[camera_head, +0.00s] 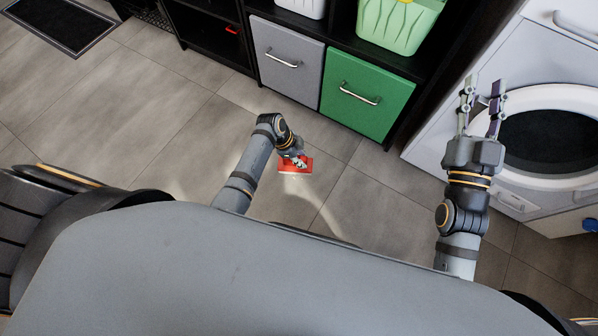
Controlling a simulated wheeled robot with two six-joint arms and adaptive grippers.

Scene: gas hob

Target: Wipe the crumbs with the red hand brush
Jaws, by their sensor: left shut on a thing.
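The red hand brush (303,167) is low, at or close to the grey tiled floor (170,110), in the middle of the head view. My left gripper (299,163) is shut on it from above and partly covers it. I cannot tell whether the bristles touch the floor. No crumbs can be made out at this size. My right gripper (482,100) is raised at the right, with its two fingers apart and nothing between them. It is in front of the white washing machine.
A black shelf unit with a grey drawer (286,62) and a green drawer (366,97) stands beyond the brush. A white washing machine (446,120) with a round dark door is at the right. A dark mat (62,22) lies at the far left. The floor left of the brush is clear.

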